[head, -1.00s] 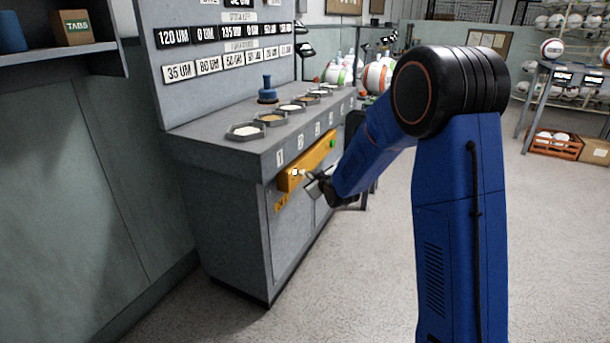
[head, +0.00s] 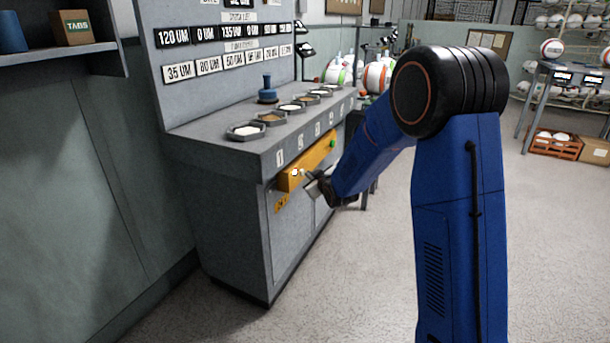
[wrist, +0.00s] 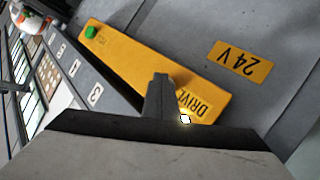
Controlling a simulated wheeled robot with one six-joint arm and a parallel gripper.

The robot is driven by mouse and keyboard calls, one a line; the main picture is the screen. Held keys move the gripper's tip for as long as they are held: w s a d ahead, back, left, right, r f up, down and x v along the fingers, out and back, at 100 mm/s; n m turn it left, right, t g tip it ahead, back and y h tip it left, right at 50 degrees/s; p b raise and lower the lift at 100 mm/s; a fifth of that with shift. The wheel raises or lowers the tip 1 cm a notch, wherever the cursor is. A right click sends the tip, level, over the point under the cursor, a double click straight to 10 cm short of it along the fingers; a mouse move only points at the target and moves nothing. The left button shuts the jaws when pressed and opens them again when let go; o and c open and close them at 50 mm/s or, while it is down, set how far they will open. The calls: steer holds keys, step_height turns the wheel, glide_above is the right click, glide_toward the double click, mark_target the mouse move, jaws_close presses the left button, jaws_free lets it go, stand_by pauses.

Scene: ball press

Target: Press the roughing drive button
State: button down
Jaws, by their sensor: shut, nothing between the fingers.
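The yellow control panel (head: 318,160) runs along the upper front of the grey bench. In the wrist view, the panel (wrist: 150,68) carries the word DRIVE near its closer end. A small white glowing button (wrist: 185,118) sits beside that word, partly hidden by my gripper. It also shows as a pale spot in the head view (head: 295,173). My gripper (head: 309,178) is shut and empty, just in front of this end of the panel. Its fingers (wrist: 160,82) stand beside the DRIVE word in the wrist view. I cannot tell whether they touch anything.
A green button (wrist: 91,32) is at the panel's other end. A yellow 24 V label (wrist: 241,62) is on the bench front. Shallow trays (head: 246,131) and a blue-handled tool (head: 267,91) stand on the bench top.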

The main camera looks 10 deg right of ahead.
steer(key=shift+w+a+r, duration=0.1)
steer(key=shift+w+a, duration=0.1)
steer(key=shift+a, duration=0.1)
steer(key=shift+d, duration=0.1)
steer(key=shift+s+d, duration=0.2)
steer(key=shift+s, duration=0.05)
steer(key=shift+d, duration=0.1)
stand_by(0.4)
steer(key=shift+s+d, duration=0.9)
steer(key=shift+d, duration=0.3)
steer(key=shift+s+d, duration=0.9)
steer(key=shift+d, duration=0.25)
